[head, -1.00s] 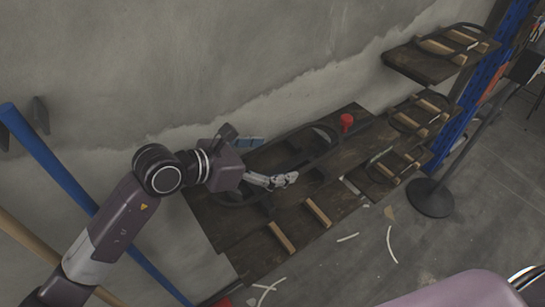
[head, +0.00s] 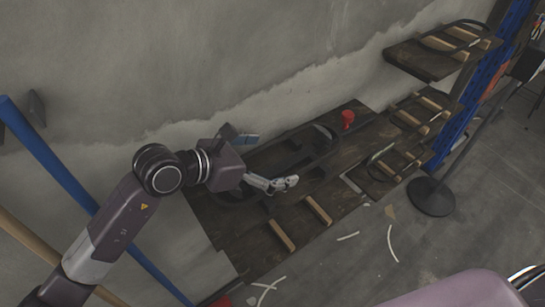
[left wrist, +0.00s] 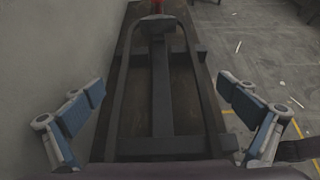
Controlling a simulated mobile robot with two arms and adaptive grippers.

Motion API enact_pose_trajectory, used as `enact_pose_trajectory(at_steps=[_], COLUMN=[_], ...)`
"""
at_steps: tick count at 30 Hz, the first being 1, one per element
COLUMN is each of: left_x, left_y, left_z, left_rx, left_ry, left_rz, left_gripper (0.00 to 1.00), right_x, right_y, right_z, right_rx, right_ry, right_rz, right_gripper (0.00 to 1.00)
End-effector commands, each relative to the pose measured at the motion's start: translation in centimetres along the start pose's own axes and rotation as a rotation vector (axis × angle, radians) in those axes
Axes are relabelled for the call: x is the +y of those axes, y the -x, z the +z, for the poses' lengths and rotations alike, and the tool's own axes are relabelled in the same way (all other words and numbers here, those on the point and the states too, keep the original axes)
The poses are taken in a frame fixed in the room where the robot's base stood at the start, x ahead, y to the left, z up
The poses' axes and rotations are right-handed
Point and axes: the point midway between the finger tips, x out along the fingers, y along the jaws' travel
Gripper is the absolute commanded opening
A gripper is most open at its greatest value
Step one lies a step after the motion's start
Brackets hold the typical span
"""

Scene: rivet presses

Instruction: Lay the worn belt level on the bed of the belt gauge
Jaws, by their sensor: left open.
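A long dark loop (head: 338,143) with a rounded far end, which looks like the worn belt, lies along the dark wooden bench by the wall. In the left wrist view the loop (left wrist: 205,88) runs around a dark straight bar (left wrist: 160,88), apparently part of the belt gauge; I cannot tell where belt and gauge bed part. My left gripper (head: 267,160) is over the near part of the loop, open and empty. Its blue-padded fingers (left wrist: 160,105) stand wide apart, one on each side of the loop. The near end is partly hidden by the gripper. My right gripper is not seen.
A red knob (head: 347,119) stands beyond the loop's far end. Wooden blocks (head: 281,235) lie on the bench's front part. Shelves (head: 425,62) with more blocks and thin loops are at the right. A post base (head: 431,197) and pale strips (head: 391,243) are on the floor.

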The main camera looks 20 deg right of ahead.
Motion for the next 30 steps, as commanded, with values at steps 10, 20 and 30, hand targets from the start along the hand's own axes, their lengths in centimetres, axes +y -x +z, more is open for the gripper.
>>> enact_pose_trajectory(at_steps=[10,20,30], left_x=[0.1,0.1,0.0], left_y=[4.9,10.9,12.0], left_z=[-0.1,-0.1,0.0], left_rx=[0.001,0.001,-0.001], left_ry=[-0.002,0.000,0.000], left_rz=[0.003,0.001,0.000], left_gripper=[1.00,1.00,1.00], right_x=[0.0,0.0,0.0], right_y=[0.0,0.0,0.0], right_z=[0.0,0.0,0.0], right_rx=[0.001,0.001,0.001], right_ry=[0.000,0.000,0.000], right_rz=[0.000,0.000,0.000], right_gripper=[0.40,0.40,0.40])
